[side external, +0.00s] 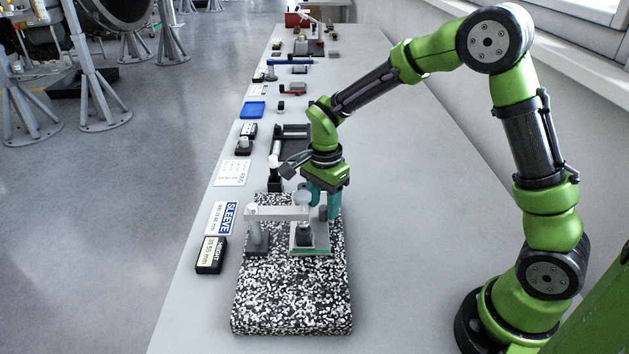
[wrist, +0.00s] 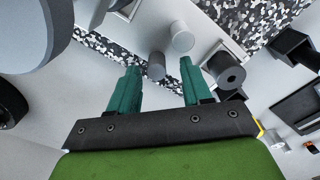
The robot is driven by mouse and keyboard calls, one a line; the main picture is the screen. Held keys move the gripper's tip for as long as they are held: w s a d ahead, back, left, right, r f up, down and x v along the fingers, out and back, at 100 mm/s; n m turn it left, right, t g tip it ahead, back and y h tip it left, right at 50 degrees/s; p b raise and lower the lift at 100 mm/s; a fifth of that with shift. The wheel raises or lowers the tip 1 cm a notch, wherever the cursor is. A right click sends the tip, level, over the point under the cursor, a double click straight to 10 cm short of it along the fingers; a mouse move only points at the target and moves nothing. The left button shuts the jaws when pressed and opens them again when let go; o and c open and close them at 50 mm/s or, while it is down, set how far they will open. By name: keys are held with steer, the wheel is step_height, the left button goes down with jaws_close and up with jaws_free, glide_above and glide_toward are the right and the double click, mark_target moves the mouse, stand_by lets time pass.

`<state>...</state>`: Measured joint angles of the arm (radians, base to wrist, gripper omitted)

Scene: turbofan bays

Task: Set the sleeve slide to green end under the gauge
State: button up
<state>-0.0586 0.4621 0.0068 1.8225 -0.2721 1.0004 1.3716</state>
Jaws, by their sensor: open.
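The sleeve slide is a pale plate with a green near edge (side external: 311,252) on the speckled block, and a dark round part (side external: 305,236) stands on it. The gauge stand has a grey post (side external: 256,232) and a pale arm (side external: 278,212) reaching right above the plate, with a grey round head (side external: 302,198) at its end. My gripper (side external: 322,206) is open, pointing down at the plate's back right. In the wrist view its teal fingers (wrist: 160,78) stand either side of a small grey cylinder (wrist: 156,66), without visible contact. A pale knob (wrist: 181,38) is just beyond.
The speckled block (side external: 290,300) has clear room in front. A blue SLEEVE card (side external: 225,218) and a black readout box (side external: 211,255) lie to its left. A dark frame (side external: 292,138) and several small items stand farther back. The bench on the right is clear.

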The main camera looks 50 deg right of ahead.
mark_target(323, 206)
step_height(323, 206, up, 16)
stand_by(0.3)
steer(key=shift+f, duration=0.1)
steer(key=s+r+n+t+y, duration=0.1)
steer(key=s+n+t, duration=0.6)
steer(key=s+n, duration=0.7)
steer(key=s+y, duration=0.1)
steer(key=s, duration=0.3)
steer(key=shift+a+r, duration=0.35)
steer(key=shift+r, duration=0.05)
